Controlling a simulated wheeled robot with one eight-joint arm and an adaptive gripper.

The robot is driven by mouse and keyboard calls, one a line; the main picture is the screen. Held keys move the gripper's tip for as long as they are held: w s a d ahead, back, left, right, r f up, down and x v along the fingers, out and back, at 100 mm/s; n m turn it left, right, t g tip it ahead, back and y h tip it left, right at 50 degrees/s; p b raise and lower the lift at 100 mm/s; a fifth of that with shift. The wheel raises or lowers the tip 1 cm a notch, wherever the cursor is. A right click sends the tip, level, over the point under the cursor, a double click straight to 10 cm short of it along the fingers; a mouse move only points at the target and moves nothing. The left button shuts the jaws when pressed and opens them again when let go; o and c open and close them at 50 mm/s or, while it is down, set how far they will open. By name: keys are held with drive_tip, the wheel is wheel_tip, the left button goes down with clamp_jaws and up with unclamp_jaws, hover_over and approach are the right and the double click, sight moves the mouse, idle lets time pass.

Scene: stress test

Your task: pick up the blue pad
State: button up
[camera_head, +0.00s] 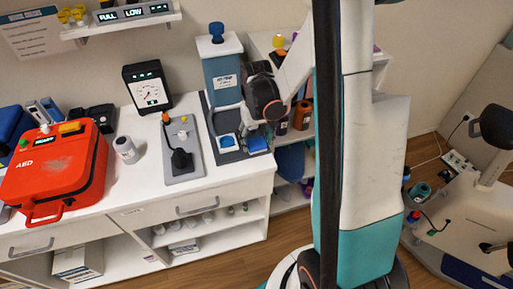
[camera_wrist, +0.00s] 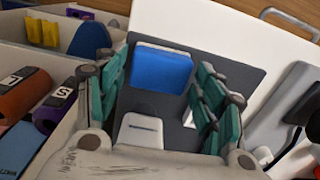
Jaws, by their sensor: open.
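The blue pad (camera_wrist: 162,70) lies on a dark grey mat (camera_wrist: 232,75) in the wrist view, with a pale edge under its blue top. In the head view the blue pad (camera_head: 257,144) is at the front right of the mat, near the counter's right edge. My gripper (camera_wrist: 163,62) is open, its teal fingers on either side of the pad in the picture. I cannot tell its height above the pad or whether it touches. In the head view my gripper (camera_head: 254,126) hangs just behind the pad and partly hides the area there.
A grey plate with a black handset (camera_head: 181,160) lies left of the mat. Bottles (camera_head: 302,115) stand on the shelf at right.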

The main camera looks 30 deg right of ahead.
sight(256, 142)
drive_tip(key=shift+f, duration=0.9)
drive_tip(key=shift+r, duration=0.1)
drive_tip(key=c, duration=0.7)
wheel_tip(256, 142, up, 20)
drive_tip(key=p, duration=0.6)
